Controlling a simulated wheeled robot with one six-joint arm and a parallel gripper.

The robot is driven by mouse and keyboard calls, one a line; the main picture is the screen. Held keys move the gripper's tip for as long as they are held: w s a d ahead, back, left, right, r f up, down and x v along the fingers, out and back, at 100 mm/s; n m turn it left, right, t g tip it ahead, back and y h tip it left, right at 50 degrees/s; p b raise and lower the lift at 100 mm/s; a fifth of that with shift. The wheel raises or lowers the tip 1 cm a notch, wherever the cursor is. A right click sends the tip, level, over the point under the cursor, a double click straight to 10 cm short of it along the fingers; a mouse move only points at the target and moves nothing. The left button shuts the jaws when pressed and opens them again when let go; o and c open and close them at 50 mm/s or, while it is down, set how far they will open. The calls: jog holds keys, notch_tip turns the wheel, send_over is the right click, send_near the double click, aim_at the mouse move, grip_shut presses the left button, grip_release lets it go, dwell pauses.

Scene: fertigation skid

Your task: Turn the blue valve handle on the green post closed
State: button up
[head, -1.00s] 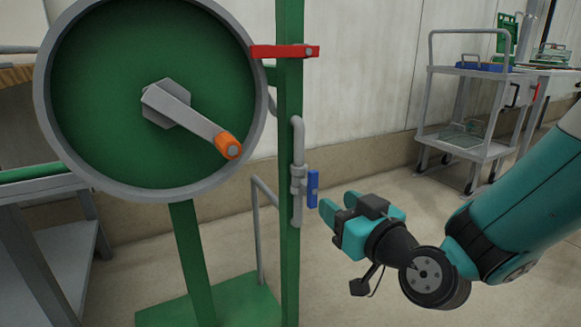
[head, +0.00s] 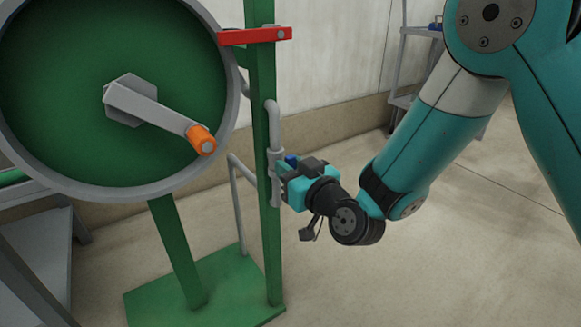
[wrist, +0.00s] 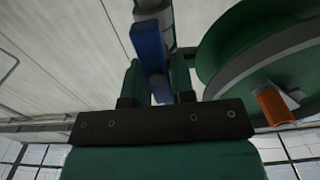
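The blue valve handle (head: 291,159) is on the grey pipe (head: 275,150) beside the green post (head: 264,130). In the head view only its top shows above my gripper (head: 288,178); the rest is hidden behind the fingers. In the wrist view the blue handle (wrist: 148,48) reaches down between the two fingers of my gripper (wrist: 155,82). A small gap shows between the left finger and the handle. The handle lies close to the right finger; I cannot tell whether they touch. The fingers look open around the handle.
A large green wheel (head: 60,90) with a grey crank and orange knob (head: 201,139) stands left of the post. A red lever (head: 255,36) sits higher on the post. The green base plate (head: 215,290) is below. The floor to the right is clear.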

grip_shut()
jog(key=m, duration=0.4)
jog(key=shift+w+d+f, duration=0.1)
jog(key=shift+d, duration=0.05)
jog(key=m, duration=0.2)
jog(key=m+b, duration=0.1)
jog(key=m, duration=0.1)
jog(key=shift+w+d+f+m, duration=0.1)
jog(key=shift+d+f+m, duration=0.1)
jog(key=shift+m, duration=0.1)
jog(key=shift+w+d+f+m, duration=0.1)
jog(key=shift+f+m, duration=0.05)
jog(key=shift+m, duration=1.4)
jog(key=shift+s+f+m, duration=0.1)
jog(key=shift+m, duration=1.5)
jog(key=shift+w+d+f+m, duration=0.1)
jog(key=shift+f+m, duration=0.05)
jog(key=shift+m, duration=1.4)
